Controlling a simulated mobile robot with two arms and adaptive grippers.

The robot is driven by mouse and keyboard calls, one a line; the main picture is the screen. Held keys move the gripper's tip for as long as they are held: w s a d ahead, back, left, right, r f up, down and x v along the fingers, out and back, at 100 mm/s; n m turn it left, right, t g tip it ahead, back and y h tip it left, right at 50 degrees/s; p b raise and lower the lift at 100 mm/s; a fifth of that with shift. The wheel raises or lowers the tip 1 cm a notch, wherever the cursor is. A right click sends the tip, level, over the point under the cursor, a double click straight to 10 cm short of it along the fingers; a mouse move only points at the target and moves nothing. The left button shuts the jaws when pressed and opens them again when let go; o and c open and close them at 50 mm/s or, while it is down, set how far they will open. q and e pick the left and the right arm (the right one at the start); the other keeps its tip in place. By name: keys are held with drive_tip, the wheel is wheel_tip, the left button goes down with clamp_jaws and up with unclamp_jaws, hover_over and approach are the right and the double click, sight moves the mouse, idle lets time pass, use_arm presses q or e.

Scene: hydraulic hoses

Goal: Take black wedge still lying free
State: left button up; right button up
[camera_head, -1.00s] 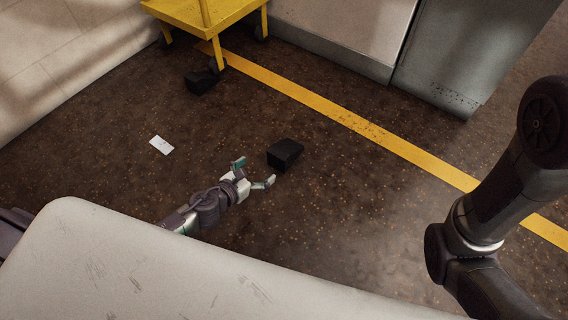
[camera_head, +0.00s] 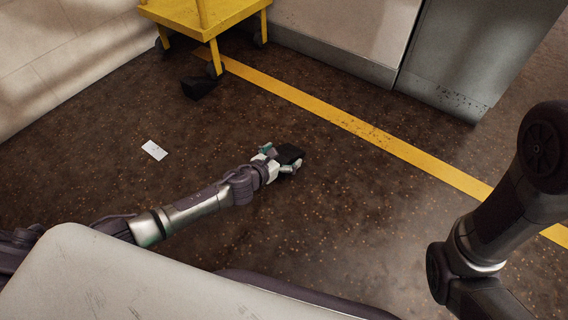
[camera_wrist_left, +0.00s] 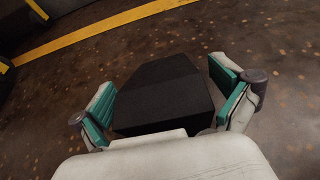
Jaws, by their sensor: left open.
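A black wedge (camera_head: 289,153) lies on the dark floor in the middle of the head view. In the left wrist view the same wedge (camera_wrist_left: 163,92) sits between the two green-padded fingers. My left gripper (camera_head: 278,160) is open around it, with one finger on each side; in the left wrist view my left gripper (camera_wrist_left: 166,101) shows small gaps or near contact at the pads. A second black wedge (camera_head: 200,87) lies on the floor against the front wheel of the yellow cart. My right gripper is out of view.
The yellow cart (camera_head: 205,22) stands at the top left. A yellow floor line (camera_head: 345,121) runs diagonally past the wedge. A white card (camera_head: 154,150) lies on the floor to the left. Grey cabinets (camera_head: 440,70) stand at the back. The floor around the wedge is clear.

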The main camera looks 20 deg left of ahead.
use_arm(q)
drive_tip(key=shift+w+d, duration=0.1)
drive_tip(key=shift+w, duration=0.15)
drive_tip(key=c, duration=1.2)
drive_tip(key=shift+c, duration=0.9)
drive_tip(key=shift+r, duration=0.1)
